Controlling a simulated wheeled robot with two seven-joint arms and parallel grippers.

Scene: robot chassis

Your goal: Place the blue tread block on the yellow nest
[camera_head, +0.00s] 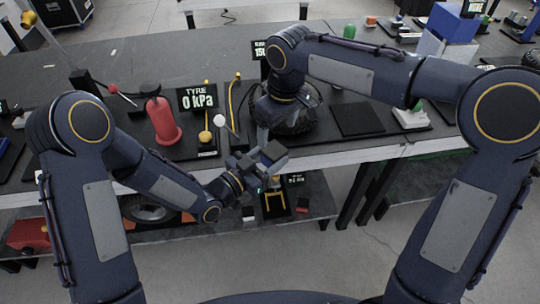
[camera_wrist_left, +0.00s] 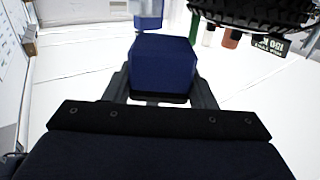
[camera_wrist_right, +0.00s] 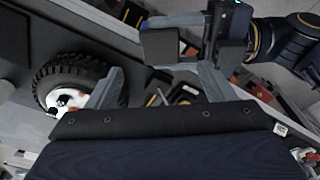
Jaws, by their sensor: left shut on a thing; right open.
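The blue tread block (camera_wrist_left: 162,62) sits between the fingers of my left gripper (camera_wrist_left: 160,88), which is shut on it. In the head view the block (camera_head: 272,152) looks dark, held by my left gripper (camera_head: 264,163) in front of the table edge. A yellow U-shaped outline (camera_head: 275,204), which looks like the yellow nest, lies on the lower shelf below my left gripper. My right gripper (camera_wrist_right: 160,78) is open and empty, its fingers wide apart. In the head view its fingers are hard to make out near the black tyre.
A black tyre (camera_head: 288,112) stands on the table by my right wrist. A red cone-shaped thing (camera_head: 162,122) and a "0 kPa" display (camera_head: 198,98) stand left of it. The table's front edge (camera_head: 350,156) overhangs the shelf. A wheel (camera_head: 148,209) lies on the shelf.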

